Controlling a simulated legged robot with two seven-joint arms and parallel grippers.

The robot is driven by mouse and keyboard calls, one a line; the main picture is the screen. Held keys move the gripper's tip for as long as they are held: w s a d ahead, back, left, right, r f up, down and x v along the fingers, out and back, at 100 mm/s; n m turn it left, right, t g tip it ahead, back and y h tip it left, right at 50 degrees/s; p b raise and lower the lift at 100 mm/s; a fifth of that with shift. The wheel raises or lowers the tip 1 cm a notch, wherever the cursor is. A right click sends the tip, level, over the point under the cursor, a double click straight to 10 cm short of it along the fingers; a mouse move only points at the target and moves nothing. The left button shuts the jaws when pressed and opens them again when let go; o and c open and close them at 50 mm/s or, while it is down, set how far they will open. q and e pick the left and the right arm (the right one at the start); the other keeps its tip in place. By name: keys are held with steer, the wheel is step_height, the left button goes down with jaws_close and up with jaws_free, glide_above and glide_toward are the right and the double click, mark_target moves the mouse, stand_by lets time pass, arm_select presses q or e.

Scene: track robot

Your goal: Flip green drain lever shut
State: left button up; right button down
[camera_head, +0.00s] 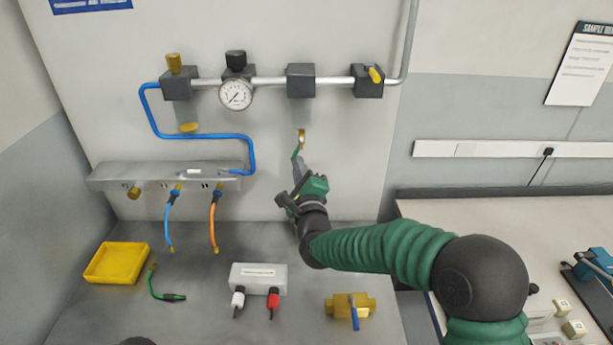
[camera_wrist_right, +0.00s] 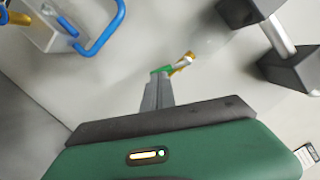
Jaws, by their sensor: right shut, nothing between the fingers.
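The green drain lever (camera_head: 295,153) sits on a small brass drain valve (camera_head: 302,136) below the pipe's third dark block. In the head view it slants down and left from the brass. My right gripper (camera_head: 297,168) is shut and empty, with its fingertips right at the lever's lower end. In the right wrist view, the shut fingers (camera_wrist_right: 156,90) point up at the green lever (camera_wrist_right: 161,70), beside the brass valve (camera_wrist_right: 182,63). The fingertips partly cover the lever, and I cannot tell whether they touch it. My left gripper is not in view.
A pipe with dark valve blocks (camera_head: 301,80) and a gauge (camera_head: 236,94) runs above. A grey manifold (camera_head: 110,180) with hoses is at left. The bench holds a yellow tray (camera_head: 117,262), a socket box (camera_head: 258,278) and a brass valve with a blue handle (camera_head: 341,306).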

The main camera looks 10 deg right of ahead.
steer(key=shift+w+a+r+m+t+h+b, duration=0.15)
steer(key=shift+a+r+m+h+b, duration=0.45)
steer(key=shift+m+b, duration=1.85)
steer(key=shift+w+a+r+m+t+h+b, duration=0.1)
steer(key=shift+a+r+m+h+b, duration=0.4)
steer(key=shift+m+b, duration=1.9)
steer(key=shift+w+a+r+m+t+h+b, duration=0.3)
steer(key=shift+a+m+b, duration=0.9)
steer(key=shift+b, duration=2.05)
